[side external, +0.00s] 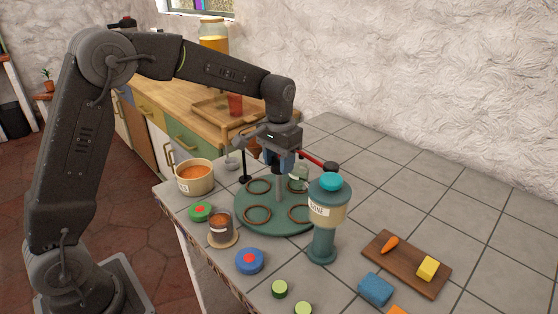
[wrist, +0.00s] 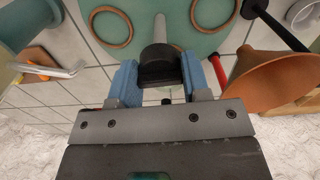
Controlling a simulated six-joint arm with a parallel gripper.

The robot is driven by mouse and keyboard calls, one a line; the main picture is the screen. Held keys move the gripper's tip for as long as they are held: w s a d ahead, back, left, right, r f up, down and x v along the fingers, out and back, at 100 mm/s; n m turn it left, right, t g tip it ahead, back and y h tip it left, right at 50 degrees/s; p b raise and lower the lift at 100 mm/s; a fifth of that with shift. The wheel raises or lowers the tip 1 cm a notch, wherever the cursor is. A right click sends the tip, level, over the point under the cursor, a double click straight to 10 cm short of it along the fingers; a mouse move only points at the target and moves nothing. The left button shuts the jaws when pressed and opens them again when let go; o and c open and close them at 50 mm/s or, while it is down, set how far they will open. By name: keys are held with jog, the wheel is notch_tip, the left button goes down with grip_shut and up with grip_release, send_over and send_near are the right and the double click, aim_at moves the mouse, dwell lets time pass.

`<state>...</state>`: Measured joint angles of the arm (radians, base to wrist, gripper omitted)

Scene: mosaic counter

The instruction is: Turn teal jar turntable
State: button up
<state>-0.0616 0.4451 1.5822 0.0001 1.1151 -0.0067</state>
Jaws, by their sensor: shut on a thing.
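The teal turntable (side external: 278,221) is a round disc on the tiled counter with brown rings on top and a grey post (side external: 278,187) rising from its middle. It also fills the top of the wrist view (wrist: 185,48), where the post leads to a black knob (wrist: 160,63). My gripper (side external: 279,160) is above the disc, pointing down at the post's top. In the wrist view its blue fingers (wrist: 158,80) are on either side of the knob, shut on it. A pale glass jar (side external: 299,172) is near the disc's back right, partly hidden.
A teal dispenser (side external: 323,240) stands at the disc's front right. A red-handled tool (side external: 319,160) lies behind. A soup pot (side external: 195,177) and a dark cup (side external: 220,228) are at left. A cutting board (side external: 405,269) lies at right. The back right counter is clear.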

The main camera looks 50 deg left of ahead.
jog(key=shift+r+n, duration=0.1)
jog(key=shift+n, duration=8.5)
jog(key=o, duration=1)
